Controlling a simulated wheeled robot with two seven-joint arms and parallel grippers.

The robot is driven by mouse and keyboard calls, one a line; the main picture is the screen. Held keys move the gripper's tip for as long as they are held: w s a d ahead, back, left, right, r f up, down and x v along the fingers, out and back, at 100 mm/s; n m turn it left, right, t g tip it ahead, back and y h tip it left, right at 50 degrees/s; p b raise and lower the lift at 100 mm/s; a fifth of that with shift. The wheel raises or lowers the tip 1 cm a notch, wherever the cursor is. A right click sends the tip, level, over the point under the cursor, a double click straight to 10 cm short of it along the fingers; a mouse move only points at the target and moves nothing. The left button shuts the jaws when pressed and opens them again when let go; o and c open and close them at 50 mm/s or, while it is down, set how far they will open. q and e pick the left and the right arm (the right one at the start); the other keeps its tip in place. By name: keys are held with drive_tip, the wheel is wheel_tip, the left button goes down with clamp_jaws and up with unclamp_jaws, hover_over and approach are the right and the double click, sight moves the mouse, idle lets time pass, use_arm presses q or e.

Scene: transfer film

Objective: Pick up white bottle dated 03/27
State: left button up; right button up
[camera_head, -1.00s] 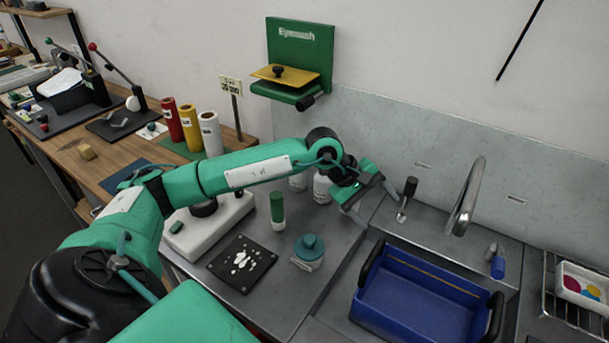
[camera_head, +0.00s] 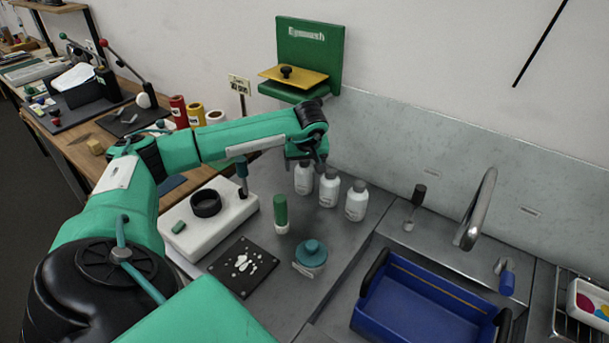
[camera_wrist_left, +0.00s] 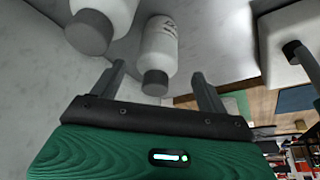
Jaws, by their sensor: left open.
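Three white bottles with grey caps stand in a row near the back wall: a left one (camera_head: 303,180), a middle one (camera_head: 329,188) and a right one (camera_head: 356,202). Their dates are not legible. My left gripper (camera_head: 305,155) is at the left bottle's top, its fingers partly hidden in the head view. In the left wrist view, my open left gripper (camera_wrist_left: 159,75) points at one bottle (camera_wrist_left: 159,45), whose cap shows between the fingertips, with a gap on both sides. Its dark print is unreadable. Another bottle (camera_wrist_left: 100,22) is beside it. My right gripper is not in view.
A green-capped tube (camera_head: 281,215) and a teal-lidded jar (camera_head: 311,257) stand in front of the bottles. A white device (camera_head: 180,222) and a black plate (camera_head: 225,270) are to the left. A blue bin (camera_head: 415,310) and a faucet (camera_head: 478,210) are to the right.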

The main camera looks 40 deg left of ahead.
use_arm(q)
drive_tip(key=p+x, duration=0.2)
drive_tip(key=x, duration=0.3)
drive_tip(key=shift+w+f, duration=0.2)
drive_tip(key=shift+w, duration=0.05)
drive_tip(key=shift+a+f, duration=0.1)
drive_tip(key=shift+f, duration=0.1)
drive_tip(key=c, duration=1.2)
drive_tip(key=shift+r, duration=0.1)
